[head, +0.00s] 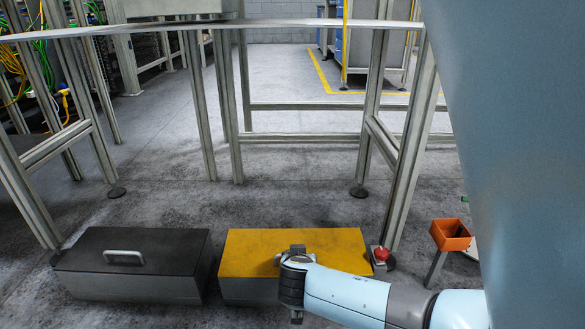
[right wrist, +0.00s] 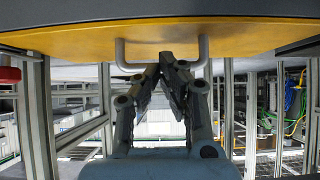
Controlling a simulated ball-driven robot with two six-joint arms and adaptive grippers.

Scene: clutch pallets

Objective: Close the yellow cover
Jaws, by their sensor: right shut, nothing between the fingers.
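The yellow cover (head: 255,246) lies flat on a grey box at the bottom middle of the head view, and no gap under it shows. In the right wrist view the cover (right wrist: 230,36) spans the top, with its grey handle (right wrist: 204,58) below it. My right gripper (right wrist: 167,60) is shut and empty. Its fingertips appear between the two posts of the handle, close to the cover; I cannot tell whether they touch. In the head view my right wrist hides the handle's area and part of the cover's front edge. My left gripper is not in view.
A grey box with a dark, handled lid (head: 150,250) stands left of the yellow one. A red button (head: 381,254) is at the yellow cover's right side. An orange bin (head: 450,235) stands farther right. Metal frame legs (head: 410,150) rise behind.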

